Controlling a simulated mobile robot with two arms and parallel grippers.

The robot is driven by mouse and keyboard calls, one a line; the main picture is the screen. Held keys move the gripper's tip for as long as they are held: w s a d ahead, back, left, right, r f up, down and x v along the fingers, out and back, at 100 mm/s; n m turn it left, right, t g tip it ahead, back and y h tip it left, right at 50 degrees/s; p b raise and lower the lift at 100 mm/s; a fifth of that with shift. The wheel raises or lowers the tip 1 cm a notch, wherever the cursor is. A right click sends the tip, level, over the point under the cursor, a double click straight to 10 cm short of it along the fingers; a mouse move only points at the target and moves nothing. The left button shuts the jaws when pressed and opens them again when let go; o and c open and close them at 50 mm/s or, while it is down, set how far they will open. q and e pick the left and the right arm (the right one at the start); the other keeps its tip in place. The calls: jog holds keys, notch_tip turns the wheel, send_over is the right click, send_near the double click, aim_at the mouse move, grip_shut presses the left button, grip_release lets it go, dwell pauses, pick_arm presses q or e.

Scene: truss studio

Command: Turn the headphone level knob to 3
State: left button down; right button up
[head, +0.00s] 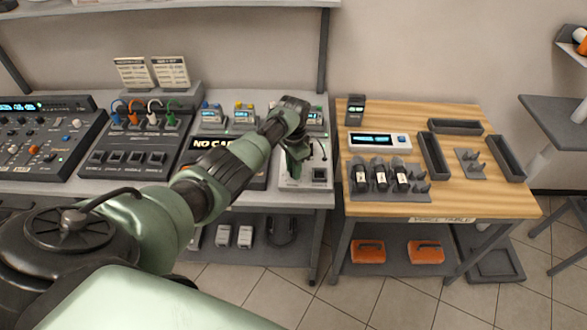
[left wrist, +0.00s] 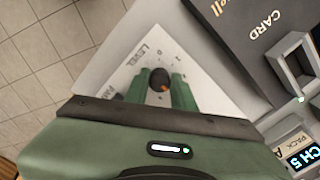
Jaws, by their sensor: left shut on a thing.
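The headphone level knob (left wrist: 159,78) is a small dark round knob on a white panel (left wrist: 148,55) marked LEVEL, with small scale marks around it. An orange mark shows on the knob's side toward my gripper's palm; I cannot tell which number it points to. My left gripper (left wrist: 160,88) has its two green fingers on either side of the knob, shut on it. In the head view my left gripper (head: 293,168) reaches down onto the pale panel unit (head: 302,184) at the bench's right end, and the knob is hidden there.
A card slot unit (left wrist: 255,25) lies beside the panel. Left on the bench are a device with coloured cables (head: 135,150) and a mixer (head: 40,140). A wooden table (head: 440,205) on the right holds microphones (head: 380,175) and dark trays (head: 455,127).

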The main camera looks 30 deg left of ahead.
dwell(0.3)
pick_arm(q)
jog(key=c, duration=1.2)
grip_release()
jog(key=shift+o, duration=0.2)
jog(key=shift+r, duration=0.1)
notch_tip(320, 180, up, 8)
jog(key=shift+f, duration=0.15)
